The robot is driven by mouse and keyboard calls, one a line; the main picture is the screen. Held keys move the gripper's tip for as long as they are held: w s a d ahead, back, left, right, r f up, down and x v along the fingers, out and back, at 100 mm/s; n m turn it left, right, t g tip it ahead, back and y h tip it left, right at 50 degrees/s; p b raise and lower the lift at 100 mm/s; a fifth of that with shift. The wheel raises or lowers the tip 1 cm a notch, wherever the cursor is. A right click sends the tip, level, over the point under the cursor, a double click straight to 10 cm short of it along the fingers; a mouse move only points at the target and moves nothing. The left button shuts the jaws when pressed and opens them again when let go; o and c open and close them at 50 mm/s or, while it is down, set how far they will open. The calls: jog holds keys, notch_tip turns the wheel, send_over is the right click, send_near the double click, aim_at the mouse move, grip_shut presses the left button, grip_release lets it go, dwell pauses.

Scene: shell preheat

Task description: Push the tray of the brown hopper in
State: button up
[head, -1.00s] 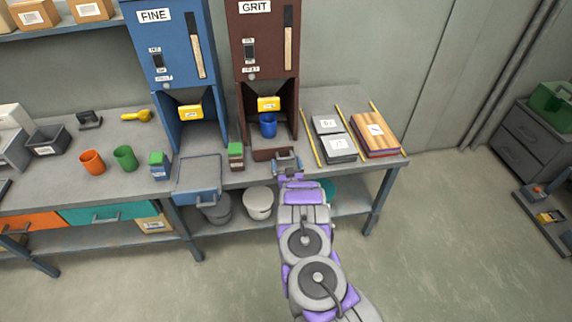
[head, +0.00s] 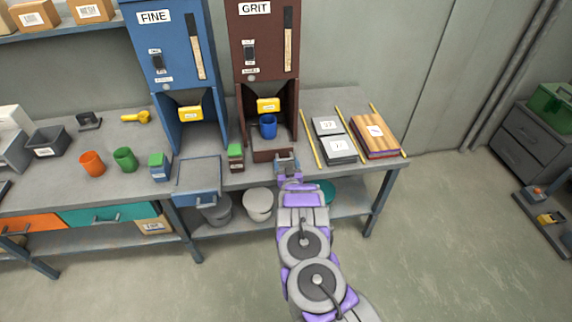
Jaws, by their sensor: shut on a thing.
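The brown hopper (head: 269,40), labelled GRIT, stands at the back of the bench. Its low brown tray (head: 266,156) shows at the hopper's foot, near the bench's front edge. A blue cup (head: 268,127) stands upright inside the hopper's bay, below the yellow-labelled spout (head: 268,105). My gripper (head: 287,162) is at the right end of the tray's front. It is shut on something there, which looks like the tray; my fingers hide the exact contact.
The blue FINE hopper (head: 172,60) stands to the left, its tray (head: 198,198) out past the bench edge. A green-topped carton (head: 235,157) stands close left of the brown tray.

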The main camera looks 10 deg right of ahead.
jog(key=c, duration=0.4)
jog(key=shift+w+b, duration=0.8)
jog(key=shift+w, duration=1.25)
jog(key=shift+c, duration=0.3)
jog(key=shift+r, duration=0.15)
jog(key=o, duration=1.2)
jog(key=shift+o, duration=1.1)
jog(key=shift+w+f, duration=0.25)
jog(key=shift+s+r, duration=0.1)
jog(key=shift+r, duration=0.05)
jog(key=s+p, duration=0.4)
jog(key=s, duration=1.3)
jog(key=shift+s, duration=0.1)
